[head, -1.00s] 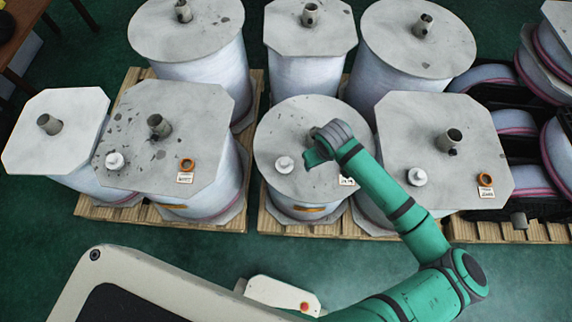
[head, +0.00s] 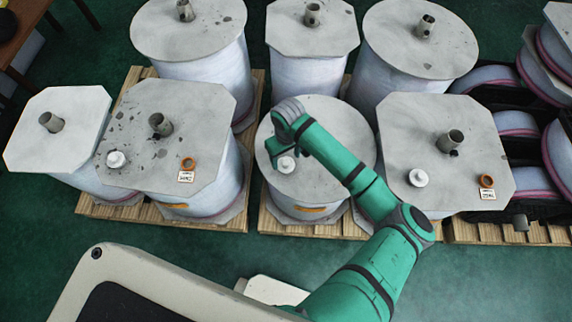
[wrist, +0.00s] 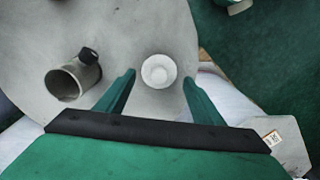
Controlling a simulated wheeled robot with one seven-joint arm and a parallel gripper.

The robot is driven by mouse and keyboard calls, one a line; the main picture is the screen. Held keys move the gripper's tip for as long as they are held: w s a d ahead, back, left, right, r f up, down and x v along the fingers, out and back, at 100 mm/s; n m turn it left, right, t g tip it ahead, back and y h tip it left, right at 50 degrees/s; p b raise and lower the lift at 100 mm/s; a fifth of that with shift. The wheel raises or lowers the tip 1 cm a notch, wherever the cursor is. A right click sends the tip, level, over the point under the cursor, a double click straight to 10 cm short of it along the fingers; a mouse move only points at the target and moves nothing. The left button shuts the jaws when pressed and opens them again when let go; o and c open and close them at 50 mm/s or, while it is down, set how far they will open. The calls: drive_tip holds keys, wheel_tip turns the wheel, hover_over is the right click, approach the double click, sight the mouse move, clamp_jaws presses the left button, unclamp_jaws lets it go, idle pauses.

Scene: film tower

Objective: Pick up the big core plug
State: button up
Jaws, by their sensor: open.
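Three white plugs lie on the reel tops in the head view: one on the left reel (head: 116,159), one on the middle round reel (head: 286,164), and one on the right reel (head: 418,177). They look much alike in size, so I cannot tell which is the big core plug. My gripper (head: 280,151) is over the middle reel, close to its plug. In the wrist view, that white plug (wrist: 158,71) shows between the two green fingers of my open gripper (wrist: 159,77). The fingers do not hold it.
A grey core tube (wrist: 75,81) with a dark piece at its rim stands left of the plug. Orange rings (head: 188,163) and labels (head: 186,177) lie on the left and right reels. More reels (head: 188,30) stand behind. Green floor lies in front of the pallets (head: 90,209).

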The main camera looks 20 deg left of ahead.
sight(286, 162)
drive_tip(key=shift+f, duration=2.75)
drive_tip(key=shift+c, duration=0.2)
drive_tip(key=shift+d, duration=0.1)
drive_tip(key=c, duration=0.8)
